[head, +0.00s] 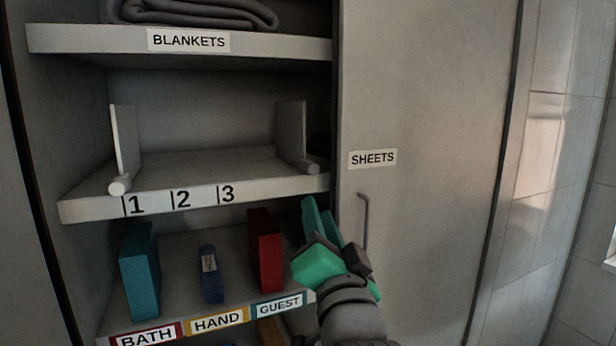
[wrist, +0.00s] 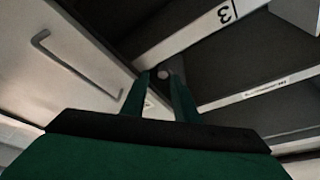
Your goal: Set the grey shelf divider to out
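Two upright shelf dividers stand on the numbered middle shelf: a lighter one (head: 126,142) at the left by 1, and a greyer one (head: 291,133) at the right, beyond 3. Each has a round peg at its front; the right divider's peg (head: 312,168) sticks out at the shelf's right end. My gripper (head: 318,208) is just below and in front of that peg, its green fingers pointing up. In the wrist view, the fingers (wrist: 161,77) are apart, with a small round end (wrist: 164,73) seen between their tips. I cannot tell whether they touch it.
The middle shelf (head: 190,198) is marked 1, 2, 3 and is bare between the dividers. Below stand teal (head: 140,270), blue (head: 211,274) and red (head: 265,250) items. The SHEETS door (head: 430,120) with its handle (head: 365,222) is close at the right.

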